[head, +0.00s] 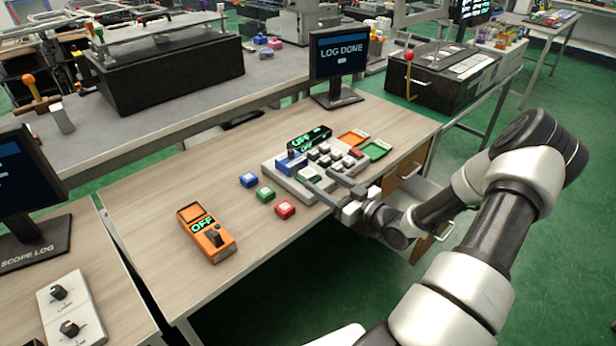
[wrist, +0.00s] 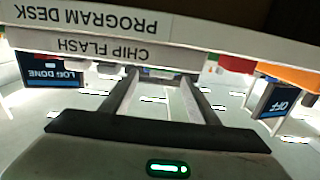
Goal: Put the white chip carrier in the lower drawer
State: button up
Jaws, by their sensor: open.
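I cannot pick out the white chip carrier for certain. A small pale block shows by my fingertips on the grey programmer (head: 283,183), but my fingers partly cover that spot. My gripper (head: 318,177) is open above the programmer's front edge, with its fingers reaching left over it. In the wrist view the two fingers of my gripper (wrist: 162,77) are apart, below the panel marked CHIP FLASH (wrist: 100,47), and nothing is clearly held. The lower drawer (head: 430,194) under the desk's right end looks pulled out, its pale inside partly hidden by my arm.
Blue (head: 249,180), green (head: 265,193) and red (head: 285,208) blocks lie left of the programmer. An orange meter (head: 206,233) is further left. Orange (head: 353,138) and green (head: 377,150) trays lie behind. A monitor (head: 341,56) reads LOG DONE. The desk's front left is clear.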

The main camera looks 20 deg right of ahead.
aim_at(313, 176)
jog(key=x, duration=0.3)
jog(key=shift+w+a+r, duration=0.15)
jog(key=shift+w+a, duration=0.15)
jog(key=c, duration=1.2)
notch_tip(313, 176, up, 10)
jog(key=p, duration=0.2)
jog(key=s+a+r+n+g+y, duration=0.25)
jog(key=s+a+y, duration=0.2)
jog(key=a, duration=0.45)
jog(key=s+a+r+n+g+y, duration=0.1)
jog(key=s+a+n+g+y, duration=0.35)
jog(key=a, duration=0.35)
notch_tip(313, 176, up, 12)
jog(key=m+t+h+p, duration=0.5)
jog(key=t+h+p, duration=0.15)
jog(key=p, duration=1.15)
jog(key=shift+w+a+f+m+t+h, duration=0.1)
jog(key=shift+w+m+t+h, duration=0.15)
jog(key=shift+w+m+h, duration=0.7)
jog(key=shift+w+f+m+t+h, duration=0.1)
jog(key=shift+w+m+t+h, duration=0.25)
jog(key=shift+m+h, duration=1.15)
jog(key=shift+w+a+f+m+t+h, duration=0.15)
jog(key=shift+w+m+h, duration=0.55)
jog(key=shift+h, duration=1.1)
jog(key=shift+w+d, duration=0.1)
jog(key=shift+d, duration=0.15)
